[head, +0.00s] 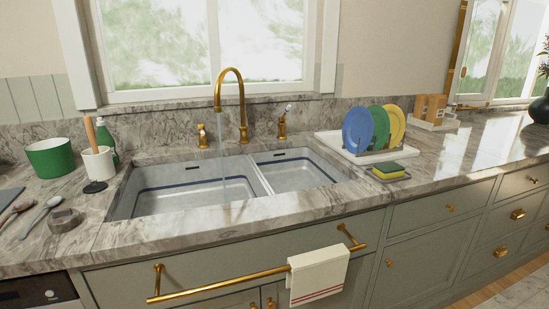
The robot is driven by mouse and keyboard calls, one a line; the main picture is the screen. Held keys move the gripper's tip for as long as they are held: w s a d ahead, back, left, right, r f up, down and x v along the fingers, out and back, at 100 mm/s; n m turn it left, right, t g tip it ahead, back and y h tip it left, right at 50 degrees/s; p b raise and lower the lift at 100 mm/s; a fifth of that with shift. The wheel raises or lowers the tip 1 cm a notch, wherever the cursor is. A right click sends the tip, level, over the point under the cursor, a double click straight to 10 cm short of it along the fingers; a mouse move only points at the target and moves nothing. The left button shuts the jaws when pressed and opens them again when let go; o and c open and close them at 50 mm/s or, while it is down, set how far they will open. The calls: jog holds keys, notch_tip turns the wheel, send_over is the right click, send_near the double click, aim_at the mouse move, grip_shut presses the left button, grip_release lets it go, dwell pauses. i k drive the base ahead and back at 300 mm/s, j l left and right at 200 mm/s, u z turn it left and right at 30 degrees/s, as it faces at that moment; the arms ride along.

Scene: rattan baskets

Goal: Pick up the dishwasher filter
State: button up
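A small grey, squat, roughly round object (65,220) lies on the marble counter (115,237), left of the sink. It may be the dishwasher filter, but it is too small to tell for sure. A flat black disc (95,187) lies behind it to the right, by the foot of a white crock. My gripper is not in view, so I cannot see whether it is open or shut.
Grey and wooden spoons (40,214) lie just left of the grey object. A white crock (98,163) and green pot (50,157) stand behind. The double sink (195,192) has water running from the brass faucet (232,82). A towel (318,275) hangs on the front rail.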

aim_at(64, 221)
jog(key=i+j, duration=0.2)
jog(key=i+j+z, duration=0.1)
jog(key=j, duration=0.3)
jog(key=i+j, duration=0.25)
jog(key=i+j+z, duration=0.15)
jog(key=j, duration=0.25)
jog(key=i+j, duration=0.15)
jog(key=j, duration=0.2)
jog(key=i+j+z, duration=0.1)
jog(key=j, duration=0.25)
jog(key=i+j, duration=0.2)
jog(key=j, duration=0.15)
jog(key=k+j+u, duration=0.2)
jog(key=u, duration=0.15)
jog(key=k+j+u, duration=0.1)
jog(key=j+u, duration=0.25)
jog(key=j, duration=0.15)
jog(key=k+j+u, duration=0.1)
jog(key=j+u, duration=0.6)
jog(key=k+j, duration=0.05)
jog(key=j, duration=0.05)
